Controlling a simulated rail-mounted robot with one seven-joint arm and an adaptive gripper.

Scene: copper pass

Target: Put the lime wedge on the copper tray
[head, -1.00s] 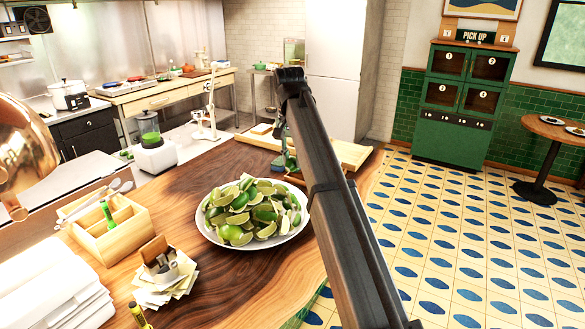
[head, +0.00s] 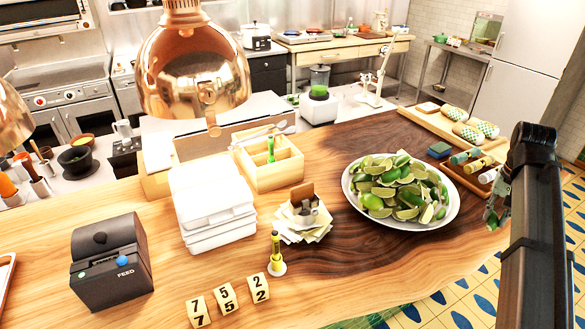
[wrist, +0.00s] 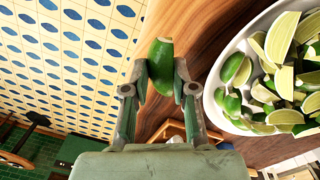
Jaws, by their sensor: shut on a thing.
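My gripper (wrist: 160,88) is shut on a green lime wedge (wrist: 161,66) in the wrist view, with a finger on each side of it. In the head view my gripper (head: 494,205) is at the right, just beyond the white plate's right side, and the held wedge shows small and partly hidden. A heap of lime wedges (head: 398,187) fills the white plate (head: 452,208) on the wooden counter. At the far left edge, a sliver of a copper-brown rimmed tray (head: 8,272) shows; most of it is out of frame.
Copper heat lamps (head: 190,75) hang over the counter. A black ticket printer (head: 110,262), stacked white containers (head: 212,205), a wooden caddy (head: 270,172), a napkin holder (head: 304,212) and number blocks (head: 228,298) stand on the counter.

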